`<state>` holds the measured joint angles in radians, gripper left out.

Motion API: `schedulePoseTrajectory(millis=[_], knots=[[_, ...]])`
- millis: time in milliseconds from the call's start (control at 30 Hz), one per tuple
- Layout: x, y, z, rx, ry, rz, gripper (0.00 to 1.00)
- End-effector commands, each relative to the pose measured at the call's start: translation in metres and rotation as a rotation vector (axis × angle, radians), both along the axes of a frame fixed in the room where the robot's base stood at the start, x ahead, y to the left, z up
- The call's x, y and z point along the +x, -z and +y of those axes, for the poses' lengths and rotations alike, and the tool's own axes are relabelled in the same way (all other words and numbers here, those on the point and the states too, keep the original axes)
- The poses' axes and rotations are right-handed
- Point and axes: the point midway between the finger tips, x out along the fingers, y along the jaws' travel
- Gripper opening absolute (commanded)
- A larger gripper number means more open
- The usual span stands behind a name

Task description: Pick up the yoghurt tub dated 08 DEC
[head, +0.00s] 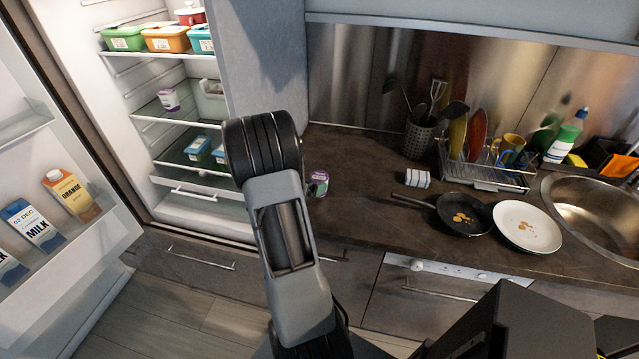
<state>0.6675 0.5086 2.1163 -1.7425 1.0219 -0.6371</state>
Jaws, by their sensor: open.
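A small white and purple tub (169,100) stands on the middle shelf of the open fridge. A second small purple tub (318,183) with some green on it is on the counter's left end, just right of my arm. I cannot read a date on either tub. My arm rises through the middle of the head view, with its black joint in front of the fridge's right edge. My gripper's fingers do not show in this view.
The fridge door (45,150) stands open at left, holding milk and juice cartons. Lidded boxes (125,38) fill the top shelf; blue-lidded ones (197,147) sit lower. A pan (463,214), a plate (527,227) and a dish rack (485,172) occupy the counter.

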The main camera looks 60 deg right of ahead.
Motion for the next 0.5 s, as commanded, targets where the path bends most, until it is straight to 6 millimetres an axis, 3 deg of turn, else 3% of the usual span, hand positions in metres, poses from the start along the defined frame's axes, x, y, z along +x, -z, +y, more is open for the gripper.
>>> schedulePoseTrajectory(millis=[200,500], knots=[[-0.005,0.01,-0.023,0.001,0.001,-0.001,0.92],[-0.006,0.012,-0.028,0.0,-0.001,-0.001,0.92]])
